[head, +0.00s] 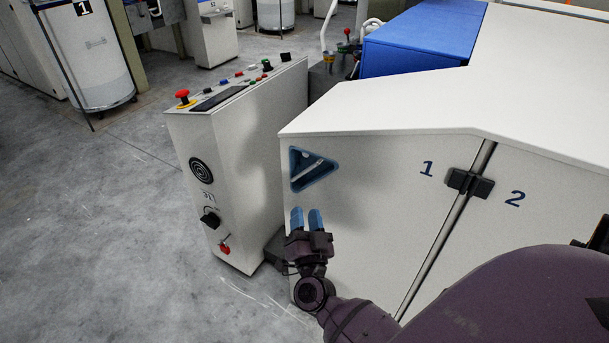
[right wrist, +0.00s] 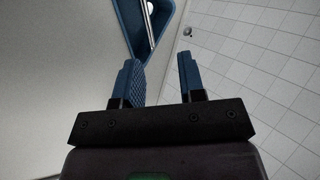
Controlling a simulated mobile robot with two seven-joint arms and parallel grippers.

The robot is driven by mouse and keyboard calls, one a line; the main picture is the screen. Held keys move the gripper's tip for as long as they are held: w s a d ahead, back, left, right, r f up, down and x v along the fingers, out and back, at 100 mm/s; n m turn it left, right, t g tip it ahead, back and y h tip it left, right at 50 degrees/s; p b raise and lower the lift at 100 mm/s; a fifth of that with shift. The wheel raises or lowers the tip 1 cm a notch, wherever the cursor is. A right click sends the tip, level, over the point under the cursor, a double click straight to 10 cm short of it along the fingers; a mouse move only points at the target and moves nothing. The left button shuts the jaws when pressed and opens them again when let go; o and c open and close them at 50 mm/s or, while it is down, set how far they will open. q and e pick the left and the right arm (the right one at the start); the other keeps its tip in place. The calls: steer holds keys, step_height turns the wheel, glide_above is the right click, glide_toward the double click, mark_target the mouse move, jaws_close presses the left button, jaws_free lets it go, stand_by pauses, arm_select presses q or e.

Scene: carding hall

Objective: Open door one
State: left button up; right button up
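Door one (head: 385,190) is a white panel of the machine, marked with a blue 1, and it is shut. A blue triangular recess (head: 294,180) with a metal bar handle (head: 316,170) across it is set in its upper left corner. My right gripper (head: 307,218) is just below the recess, in front of the door's left part. In the right wrist view the two blue fingers (right wrist: 158,75) are apart with nothing between them, and the recess (right wrist: 126,22) with its bar (right wrist: 151,27) lies beyond the fingertips. My left gripper is not in view.
Door two (head: 540,200) adjoins at the right, with a black latch (head: 469,183) across the seam. A white control cabinet (head: 240,150) with a red button (head: 182,95) stands close at the left. The grey floor (head: 90,230) at the left is clear.

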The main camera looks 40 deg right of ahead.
mark_target(307, 171)
steer(key=w+d+r+m+h, duration=0.1)
steer(key=w+d, duration=0.1)
steer(key=w, duration=0.1)
steer(key=w+d+r+m+g+h, duration=0.1)
steer(key=w+d, duration=0.2)
steer(key=w+d+r+m+g, duration=0.1)
steer(key=w+d, duration=0.1)
steer(key=w, duration=0.1)
steer(key=shift+w+d+r+h+b, duration=0.15)
steer(key=shift+w+d+h+b, duration=0.15)
steer(key=shift+w+h, duration=0.1)
jaws_close()
